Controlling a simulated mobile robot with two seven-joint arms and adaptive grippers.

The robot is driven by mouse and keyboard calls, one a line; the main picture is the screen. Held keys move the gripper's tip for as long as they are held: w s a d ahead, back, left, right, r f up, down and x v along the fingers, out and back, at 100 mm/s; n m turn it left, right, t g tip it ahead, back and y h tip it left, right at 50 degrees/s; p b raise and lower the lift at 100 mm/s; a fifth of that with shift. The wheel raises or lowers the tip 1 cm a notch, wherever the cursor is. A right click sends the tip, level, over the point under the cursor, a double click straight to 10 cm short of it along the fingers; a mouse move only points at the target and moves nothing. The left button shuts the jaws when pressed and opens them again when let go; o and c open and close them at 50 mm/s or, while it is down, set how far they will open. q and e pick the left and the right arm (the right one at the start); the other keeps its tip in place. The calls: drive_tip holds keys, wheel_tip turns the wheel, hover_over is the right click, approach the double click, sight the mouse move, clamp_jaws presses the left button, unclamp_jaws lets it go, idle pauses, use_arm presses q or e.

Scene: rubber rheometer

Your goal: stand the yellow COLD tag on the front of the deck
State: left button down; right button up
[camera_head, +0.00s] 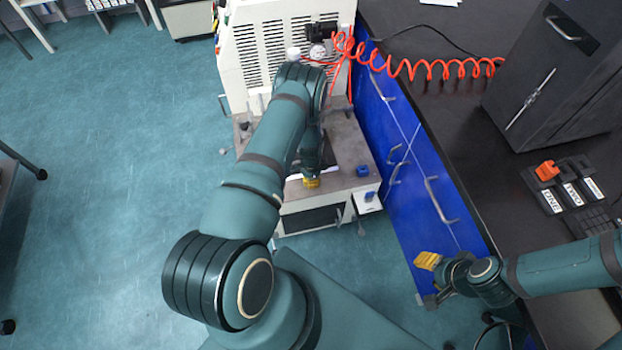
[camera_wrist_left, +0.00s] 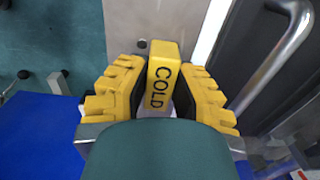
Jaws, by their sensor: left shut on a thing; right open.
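The yellow COLD tag (camera_wrist_left: 160,82) stands out between the yellow fingers of my left gripper (camera_wrist_left: 161,90) in the left wrist view, its black lettering facing the camera. The fingers are shut on its two sides. In the head view my left gripper (camera_head: 311,183) is a small yellow patch at the front of the grey deck (camera_head: 343,148), largely hidden by my own arm. I cannot tell whether the tag touches the deck. My right gripper (camera_head: 428,261) is open and empty, beside the blue cabinet front.
A blue object (camera_head: 362,171) sits on the deck, right of my left gripper; another (camera_head: 369,196) is on a white box at the front. A black bench (camera_head: 440,100) holds an orange object (camera_head: 547,170) on a rack. An orange coiled hose (camera_head: 425,70) crosses behind.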

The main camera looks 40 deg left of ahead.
use_arm(q)
drive_tip(key=shift+f, duration=0.2)
drive_tip(key=c, duration=0.9)
unclamp_jaws()
drive_tip(key=shift+r, duration=0.15)
drive_tip(key=shift+r, duration=0.25)
wheel_tip(320, 180, up, 12)
drive_tip(key=p, duration=0.3)
drive_tip(key=s+d+r+n+h, duration=0.1)
drive_tip(key=s+d+r+n, duration=0.2)
drive_tip(key=d, duration=0.5)
drive_tip(key=s+d+r+n+t+h, duration=0.1)
drive_tip(key=s+d+r+n, duration=0.2)
drive_tip(key=s+d+r, duration=0.2)
drive_tip(key=s+d+r+n+h, duration=0.1)
drive_tip(key=s+d+r+n, duration=0.2)
drive_tip(key=d, duration=0.9)
drive_tip(key=shift+s+d+r+n+t+h, duration=0.15)
drive_tip(key=shift+s+r, duration=0.15)
drive_tip(key=shift+s, duration=0.35)
drive_tip(key=shift+s+a+r+n+t+h, duration=0.1)
drive_tip(key=shift+s+r, duration=0.25)
drive_tip(key=shift+s, duration=0.3)
drive_tip(key=shift+s+d+r+n+t+h, duration=0.15)
drive_tip(key=shift+s+r, duration=0.15)
drive_tip(key=shift+s, duration=0.35)
